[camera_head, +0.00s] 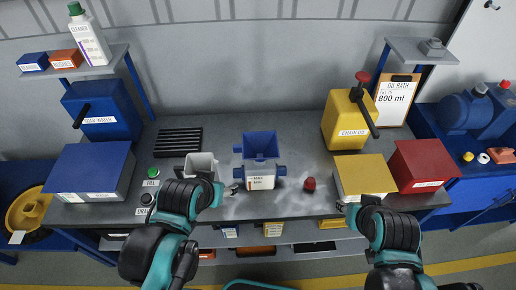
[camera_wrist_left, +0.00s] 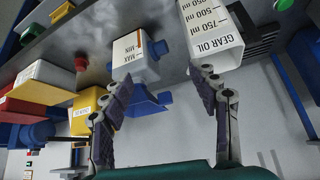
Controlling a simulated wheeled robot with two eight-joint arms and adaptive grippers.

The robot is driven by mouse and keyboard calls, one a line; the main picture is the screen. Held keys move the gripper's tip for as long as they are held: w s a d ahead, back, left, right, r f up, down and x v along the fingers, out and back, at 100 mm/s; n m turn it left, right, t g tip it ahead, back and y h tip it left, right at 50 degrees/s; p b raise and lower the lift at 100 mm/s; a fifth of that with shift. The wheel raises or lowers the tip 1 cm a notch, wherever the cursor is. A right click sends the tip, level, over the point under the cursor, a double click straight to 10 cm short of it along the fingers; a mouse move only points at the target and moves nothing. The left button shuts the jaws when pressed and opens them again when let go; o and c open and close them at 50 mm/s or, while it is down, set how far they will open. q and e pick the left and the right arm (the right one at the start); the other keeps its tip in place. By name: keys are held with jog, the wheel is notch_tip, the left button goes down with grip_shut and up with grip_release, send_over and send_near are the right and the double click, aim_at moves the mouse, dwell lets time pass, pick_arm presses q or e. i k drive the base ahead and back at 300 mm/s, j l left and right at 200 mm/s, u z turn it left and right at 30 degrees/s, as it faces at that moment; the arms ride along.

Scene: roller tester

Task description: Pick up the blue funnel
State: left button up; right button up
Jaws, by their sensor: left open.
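The blue funnel (camera_head: 260,144) sits on top of a white container (camera_head: 261,178) marked MAX and MIN, at the middle of the bench. In the left wrist view the picture is turned over, and the blue funnel (camera_wrist_left: 150,104) shows below the white container (camera_wrist_left: 138,52), partly behind a finger. My left gripper (camera_head: 234,188) is open and empty, just left of the container and in front of the funnel. Its spread fingers show in the left wrist view (camera_wrist_left: 166,82). My right gripper (camera_head: 349,206) is at the bench's front right; its fingers are not clear.
A white gear oil measuring jug (camera_head: 201,165) stands just left of the funnel, close to my left gripper. A red knob (camera_head: 310,184) is to the right. A yellow box (camera_head: 366,174) and a red box (camera_head: 424,165) stand further right. The bench behind the funnel is clear.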

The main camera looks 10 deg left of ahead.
aim_at(258, 146)
jog(key=z, duration=1)
jog(key=k+j+z, duration=0.3)
jog(key=j, duration=0.15)
jog(key=k+j+z, duration=0.35)
jog(key=i+j, duration=0.05)
jog(key=j, duration=0.05)
